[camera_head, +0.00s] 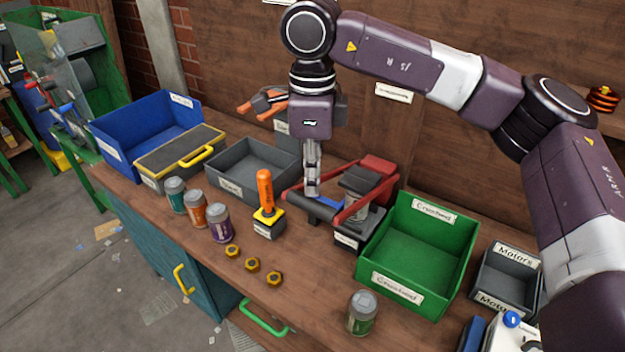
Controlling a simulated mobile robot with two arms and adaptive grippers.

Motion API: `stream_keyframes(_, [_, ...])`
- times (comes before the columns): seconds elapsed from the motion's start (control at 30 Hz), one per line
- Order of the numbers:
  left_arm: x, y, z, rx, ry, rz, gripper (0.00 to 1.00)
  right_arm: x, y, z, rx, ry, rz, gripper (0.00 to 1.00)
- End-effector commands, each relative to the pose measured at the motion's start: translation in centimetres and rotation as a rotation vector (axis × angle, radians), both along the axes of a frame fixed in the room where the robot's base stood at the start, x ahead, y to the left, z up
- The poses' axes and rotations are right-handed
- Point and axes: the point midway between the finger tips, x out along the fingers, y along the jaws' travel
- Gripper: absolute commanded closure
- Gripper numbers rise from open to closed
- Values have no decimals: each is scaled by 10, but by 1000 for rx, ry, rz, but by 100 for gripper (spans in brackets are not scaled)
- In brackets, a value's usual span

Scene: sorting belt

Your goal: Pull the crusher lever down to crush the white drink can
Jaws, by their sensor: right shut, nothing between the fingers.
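The crusher (378,168) stands on the bench right of the middle, with a red back and two red lever arms (350,212). The lever is low, and its dark crossbar (325,210) lies out to the front left. My right gripper (312,190) points down with its fingers shut, at the crossbar; its tips look close to or touching it. A pale grey cylinder (358,182) shows between the red arms. I cannot tell whether it is the white can or part of the press. My left gripper is out of view.
A green "Crushed" bin (420,292) stands right of the crusher, with a grey motors bin (510,258) beyond. An orange-handled tool (265,190) stands left. A green can (362,313) stands in front.

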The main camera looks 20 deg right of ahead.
Motion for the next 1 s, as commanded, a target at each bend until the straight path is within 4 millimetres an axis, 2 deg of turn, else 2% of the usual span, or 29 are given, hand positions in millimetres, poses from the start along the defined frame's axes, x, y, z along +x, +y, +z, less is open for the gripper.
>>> stream_keyframes(0.47, [0,0,-2,0,0,-1,60,0,0,-2,0,0,0,100])
stream_keyframes(1.0, [0,0,-33,0,0,-1,60,-9,8,-38,0,2,1,100])
